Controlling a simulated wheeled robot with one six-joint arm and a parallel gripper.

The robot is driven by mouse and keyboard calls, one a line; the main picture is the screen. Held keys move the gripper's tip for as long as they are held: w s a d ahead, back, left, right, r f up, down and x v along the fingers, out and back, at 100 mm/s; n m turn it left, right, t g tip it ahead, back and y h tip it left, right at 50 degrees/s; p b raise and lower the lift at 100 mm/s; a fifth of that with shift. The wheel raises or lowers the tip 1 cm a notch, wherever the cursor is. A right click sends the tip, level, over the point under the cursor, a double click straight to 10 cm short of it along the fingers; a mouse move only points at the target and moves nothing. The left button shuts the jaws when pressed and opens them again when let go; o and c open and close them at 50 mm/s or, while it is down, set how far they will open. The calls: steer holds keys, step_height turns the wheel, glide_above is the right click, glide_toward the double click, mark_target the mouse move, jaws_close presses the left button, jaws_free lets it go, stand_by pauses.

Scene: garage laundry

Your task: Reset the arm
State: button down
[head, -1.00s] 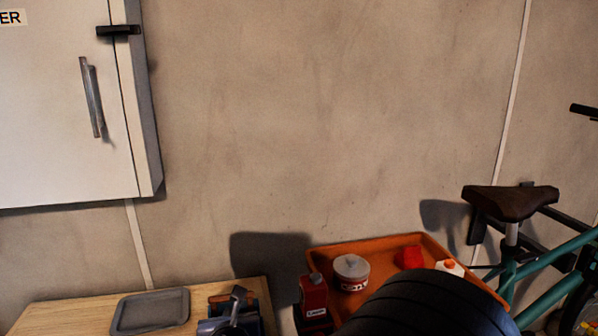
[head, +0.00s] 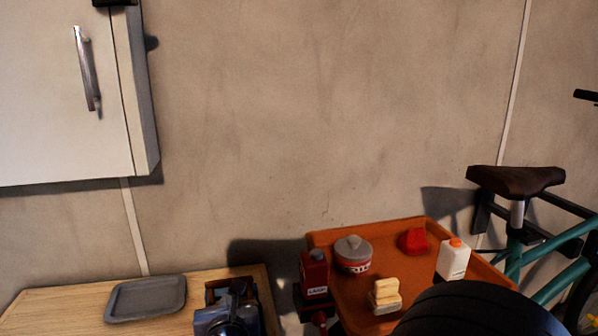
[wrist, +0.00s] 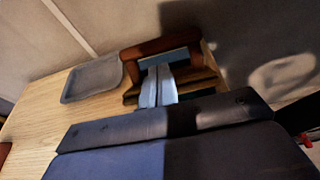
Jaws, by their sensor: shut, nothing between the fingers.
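My gripper (wrist: 158,86) shows in the wrist view as two pale blue-grey fingers pressed together, shut and empty. Behind the fingertips is a brown-framed object (wrist: 160,48) on the wooden table. I cannot tell whether the fingers touch it. A dark blue shape at the table's right end in that view is unclear.
A grey tray (head: 146,298) lies on the wooden table (head: 60,305). A bicycle (head: 515,185) and wall cabinet (head: 60,100) flank the wall.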

steer(key=shift+w+d+f, duration=0.15)
steer(key=shift+f, duration=0.05)
